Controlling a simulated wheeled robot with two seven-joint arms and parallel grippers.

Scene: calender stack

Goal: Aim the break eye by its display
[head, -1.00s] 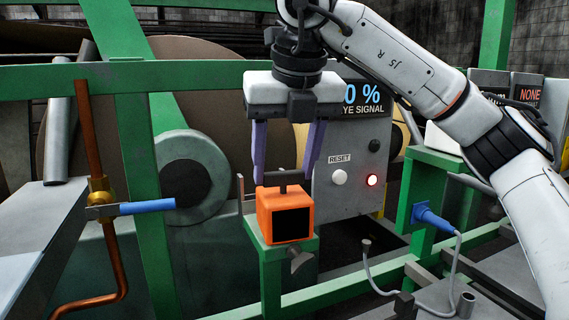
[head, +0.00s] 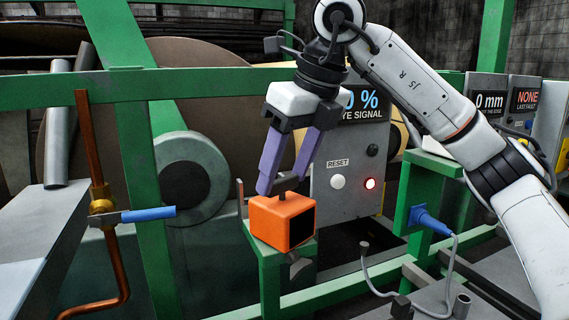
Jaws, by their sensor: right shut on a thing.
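The break eye is an orange box (head: 270,222) with a black front face, sitting on a green bracket (head: 268,262). It is turned so its black face points to the right. My right gripper (head: 280,188) comes down from above, tilted, with its purple fingers shut on the dark stem on top of the box. The display (head: 362,102) on the grey panel reads "0 %" and "EYE SIGNAL", its left edge hidden behind my gripper. My left gripper is not in view.
A blue-handled valve (head: 148,214) on a copper pipe stands at left. A green rail (head: 200,82) crosses behind my gripper. Further displays at right read "0 mm" (head: 489,102) and "NONE" (head: 527,98).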

